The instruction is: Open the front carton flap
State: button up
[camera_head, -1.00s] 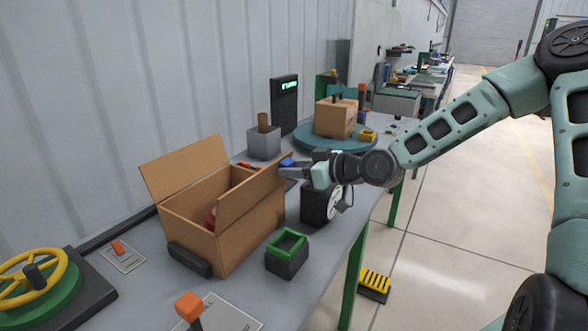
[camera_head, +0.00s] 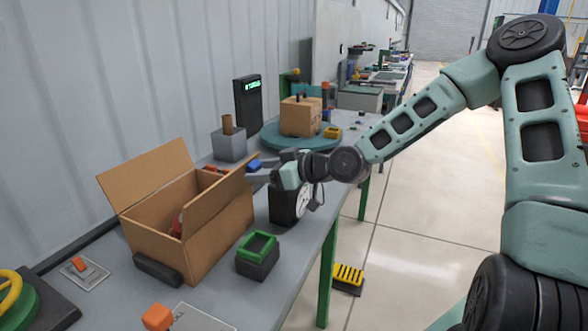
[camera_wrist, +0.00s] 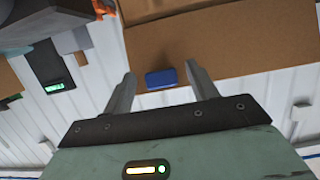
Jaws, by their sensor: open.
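An open brown carton (camera_head: 222,229) stands on the workbench. Its back flap (camera_head: 150,176) leans outward toward the wall. Its front flap (camera_head: 215,197) is raised, standing above the near side wall, and has a blue tab (camera_head: 254,164) at its far upper end. My gripper (camera_head: 257,173) is at that end, open and empty. In the wrist view, the blue tab (camera_wrist: 161,78) lies between the spread fingertips of my gripper (camera_wrist: 160,76), against the brown cardboard. I cannot tell whether the fingers touch it. A red object (camera_head: 177,223) lies partly hidden inside the carton.
A dark box with a dial (camera_head: 290,204) stands just below my wrist. A green-rimmed block (camera_head: 257,256) is in front of the carton. A grey block (camera_head: 229,144) and a turntable (camera_head: 268,139) with a small box (camera_head: 301,117) are behind.

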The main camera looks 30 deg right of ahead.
jog(key=b+v, duration=0.5)
jog(key=v, duration=1.1)
jog(key=shift+s+d, duration=0.15)
jog(key=shift+s, duration=0.1)
jog(key=s+a+f+n+g+h+p, duration=0.15)
jog(key=s+a+f+g, duration=0.25)
jog(key=a+f+g, duration=0.4)
jog(key=s+a+f+m+g+h+b, duration=0.1)
jog(key=s+a+f+g+h, duration=0.2)
jog(key=s+a+f, duration=0.45)
jog(key=s+a+r+h, duration=0.2)
jog(key=s+a+r, duration=0.1)
jog(key=s, duration=0.2)
jog(key=s+a+r+g+h+p, duration=0.1)
jog(key=s+a+r, duration=0.2)
jog(key=s+r, duration=0.1)
jog(key=shift+s+h, duration=0.35)
jog(key=shift+s, duration=0.25)
